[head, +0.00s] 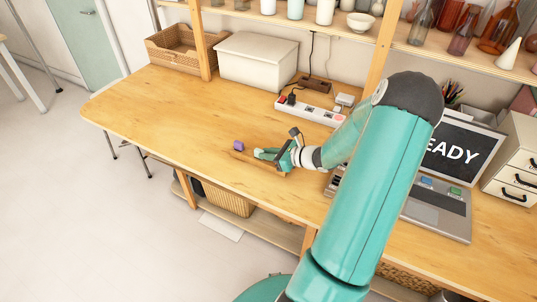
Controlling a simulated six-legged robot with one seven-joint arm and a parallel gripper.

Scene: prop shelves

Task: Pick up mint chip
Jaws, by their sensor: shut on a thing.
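My gripper (262,154) is low over the wooden workbench (170,115), near its front edge, left of the laptop. It is shut on a small pale green thing at its tips, which I take for the mint chip. The chip's colour is close to that of my teal fingers, so its outline is hard to make out. I cannot tell whether it still touches the bench. A small purple block (238,145) lies on the bench just left of my fingertips, slightly apart from them.
A laptop (437,208) reading "EADY" stands right, with small blue (427,181) and green (455,192) pieces on it. A white power strip (310,110), pale box (257,60) and wicker basket (180,48) stand behind. The bench's left part is clear.

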